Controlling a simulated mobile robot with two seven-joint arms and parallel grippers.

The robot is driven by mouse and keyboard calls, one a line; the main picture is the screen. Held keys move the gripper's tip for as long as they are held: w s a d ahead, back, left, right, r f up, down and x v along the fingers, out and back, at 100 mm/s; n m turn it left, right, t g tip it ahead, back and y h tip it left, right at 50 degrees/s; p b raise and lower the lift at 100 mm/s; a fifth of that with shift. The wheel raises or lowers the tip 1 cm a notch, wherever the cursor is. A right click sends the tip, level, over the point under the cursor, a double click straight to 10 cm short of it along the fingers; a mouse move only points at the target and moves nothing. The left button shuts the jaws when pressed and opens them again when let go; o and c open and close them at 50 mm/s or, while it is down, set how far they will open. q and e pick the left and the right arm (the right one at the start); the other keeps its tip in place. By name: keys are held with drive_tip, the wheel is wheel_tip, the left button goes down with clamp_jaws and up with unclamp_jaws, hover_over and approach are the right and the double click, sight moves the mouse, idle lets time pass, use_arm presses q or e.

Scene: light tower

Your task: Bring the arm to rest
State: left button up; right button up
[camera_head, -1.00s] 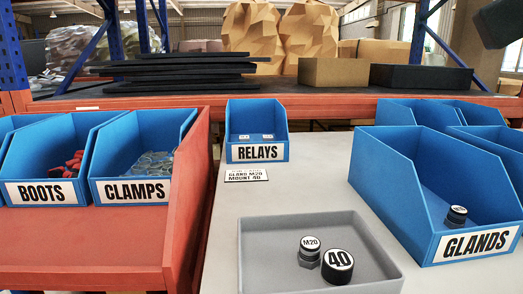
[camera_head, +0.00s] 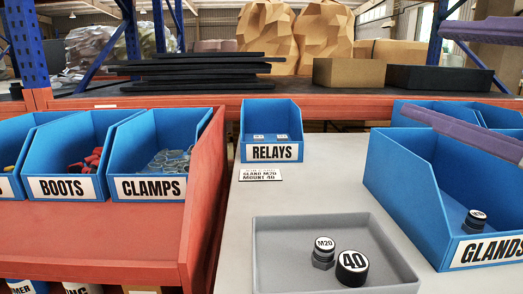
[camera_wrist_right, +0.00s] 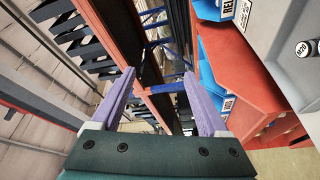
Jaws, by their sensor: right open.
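My right gripper (camera_head: 424,68) comes in at the right edge of the head view, its two purple fingers spread apart above the blue GLANDS bin (camera_head: 405,190). In the right wrist view, my right gripper (camera_wrist_right: 159,73) is open with nothing between its fingers. It points across the shelving and bins. My left gripper is in neither view.
A grey tray (camera_head: 278,274) on the pale table (camera_head: 330,185) holds a part marked M20 (camera_head: 323,253) and a black cap marked 40 (camera_head: 352,268). A RELAYS bin (camera_head: 271,120) stands behind. BOOTS and CLAMPS bins (camera_head: 152,188) sit on the red shelf at left.

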drive_tip(key=s+d+f+m+g+h, duration=0.2)
drive_tip(key=d+f+m+g+h, duration=0.1)
drive_tip(key=d+f+m+h, duration=0.25)
drive_tip(key=s+d+f+m+g+h, duration=0.2)
drive_tip(key=d+f+h, duration=0.3)
drive_tip(key=d+f, duration=0.3)
drive_tip(key=s+d+f+m+g+h, duration=0.1)
drive_tip(key=s+d+f+g, duration=0.25)
drive_tip(key=s, duration=0.25)
drive_tip(key=s+d+f+m+g+h, duration=0.2)
drive_tip(key=s+f+g, duration=0.2)
drive_tip(key=s+f, duration=0.15)
drive_tip(key=s+a+f+m+g+y, duration=0.1)
drive_tip(key=s+a+f+m+y, duration=0.15)
drive_tip(key=a, duration=0.35)
drive_tip(key=s+a+m+y+p, duration=0.15)
drive_tip(key=a+m+y, duration=0.25)
drive_tip(key=a, duration=0.7)
wheel_tip(320, 180, up, 59)
drive_tip(key=p, duration=5.8)
drive_tip(key=shift+d+f+p, duration=0.2)
drive_tip(key=shift+d+p, duration=0.15)
drive_tip(key=shift+d, duration=0.05)
drive_tip(key=shift+g, duration=0.25)
